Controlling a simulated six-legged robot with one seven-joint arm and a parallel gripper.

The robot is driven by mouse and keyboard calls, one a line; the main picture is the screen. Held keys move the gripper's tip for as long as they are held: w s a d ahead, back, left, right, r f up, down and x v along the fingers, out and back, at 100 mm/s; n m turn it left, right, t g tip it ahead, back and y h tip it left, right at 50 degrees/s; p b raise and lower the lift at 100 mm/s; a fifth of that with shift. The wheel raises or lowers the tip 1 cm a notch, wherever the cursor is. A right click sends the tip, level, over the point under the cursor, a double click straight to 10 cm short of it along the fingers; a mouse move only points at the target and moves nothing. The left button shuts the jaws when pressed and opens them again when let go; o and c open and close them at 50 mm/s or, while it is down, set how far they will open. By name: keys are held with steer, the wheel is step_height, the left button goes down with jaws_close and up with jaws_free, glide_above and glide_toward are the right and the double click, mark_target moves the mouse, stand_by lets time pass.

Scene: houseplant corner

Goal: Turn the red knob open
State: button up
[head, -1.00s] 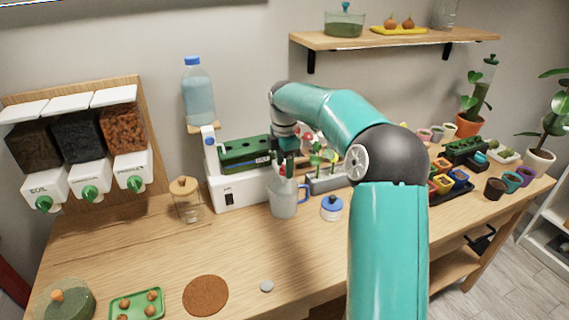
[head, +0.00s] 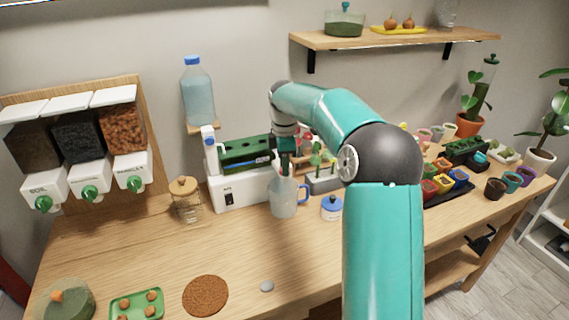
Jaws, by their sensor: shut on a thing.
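My gripper (head: 286,170) points down at the right end of the white dispenser box (head: 232,195), just above the mouth of a clear jug with a blue handle (head: 284,198). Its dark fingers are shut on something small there. The red knob cannot be made out now; the fingers cover the spot where red showed before, so its turn angle cannot be read. A green tray (head: 246,152) sits on top of the white box.
A bottle of water (head: 198,92) stands behind the box. A blue-lidded jar (head: 331,208) stands right of the jug and a cork-topped jar (head: 186,200) to the left. Potted plants and colored pots (head: 459,178) fill the right.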

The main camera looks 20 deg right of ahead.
steer(key=m, duration=0.4)
steer(key=shift+r+m, duration=0.1)
steer(key=shift+m, duration=0.2)
steer(key=m, duration=0.3)
steer(key=shift+m, duration=0.3)
steer(key=m, duration=0.7)
steer(key=o, duration=1)
step_height(320, 180, up, 14)
steer(key=shift+f, duration=0.1)
